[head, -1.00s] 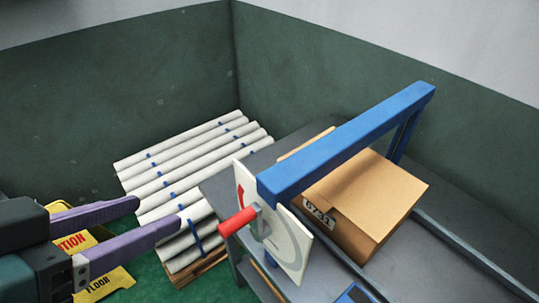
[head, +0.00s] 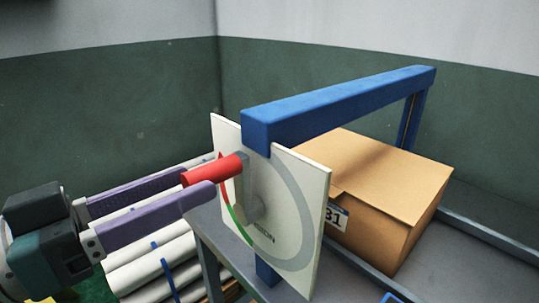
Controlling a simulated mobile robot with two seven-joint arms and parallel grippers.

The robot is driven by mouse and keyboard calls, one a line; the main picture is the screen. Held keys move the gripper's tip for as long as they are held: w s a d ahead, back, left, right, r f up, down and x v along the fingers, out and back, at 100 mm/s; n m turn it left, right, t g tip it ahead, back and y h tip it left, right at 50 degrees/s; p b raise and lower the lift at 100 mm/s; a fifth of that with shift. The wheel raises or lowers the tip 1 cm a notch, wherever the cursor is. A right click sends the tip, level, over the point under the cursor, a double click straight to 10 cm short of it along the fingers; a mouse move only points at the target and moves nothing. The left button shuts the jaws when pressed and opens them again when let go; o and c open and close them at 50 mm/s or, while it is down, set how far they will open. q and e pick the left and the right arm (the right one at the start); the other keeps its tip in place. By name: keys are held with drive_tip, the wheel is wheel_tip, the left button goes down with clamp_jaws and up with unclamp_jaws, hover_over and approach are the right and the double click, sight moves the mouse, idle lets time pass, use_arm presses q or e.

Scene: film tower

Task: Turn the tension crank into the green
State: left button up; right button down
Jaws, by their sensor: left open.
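The tension crank's red handle (head: 212,169) sticks out to the left from the top of a grey crank arm, which points up from its hub (head: 255,211). The white dial plate (head: 313,178) behind it has a red band at its left edge, a green band (head: 239,227) below that, and a grey arc on the right. The crank arm stands above the green band, near the red band's top. My left gripper (head: 200,181) is open with its purple fingertips at the handle. The far fingertip is hidden behind the handle; contact is unclear. My right gripper is out of view.
A blue frame (head: 345,102) carries the dial and reaches back over a cardboard box (head: 385,190) on a grey bench (head: 450,262). Several white rolls (head: 150,262) lie below my left gripper. Green walls close off the back.

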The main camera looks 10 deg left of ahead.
sight(236, 164)
use_arm(q)
drive_tip(key=x, duration=0.6)
drive_tip(key=shift+w+d, duration=0.1)
drive_tip(key=shift+d, duration=0.05)
clamp_jaws()
idle(1.3)
